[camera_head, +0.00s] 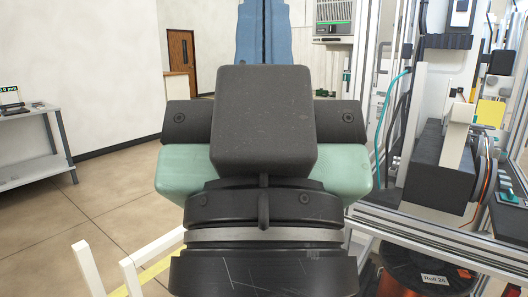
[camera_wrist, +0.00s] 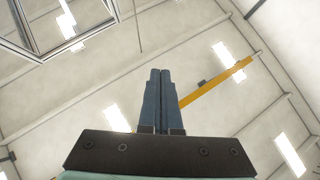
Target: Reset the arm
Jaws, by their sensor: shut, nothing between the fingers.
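My gripper (camera_wrist: 160,72) shows in the wrist view with its two blue-grey fingers side by side, touching or nearly so, and nothing between them. The wrist view looks up past the fingers at the ceiling. In the head view my arm stands upright in the middle of the picture, close to the camera. The blue fingers of my gripper (camera_head: 264,5) rise above the dark wrist housing there, and their tips are cut off by the top edge.
A metal-framed machine (camera_head: 440,130) stands close on the right. A dark spool (camera_head: 430,268) labelled "Roll 26" sits at its foot. A grey table (camera_head: 35,110) stands at the far left. White posts (camera_head: 130,275) rise at lower left. Open floor (camera_head: 110,180) lies to the left.

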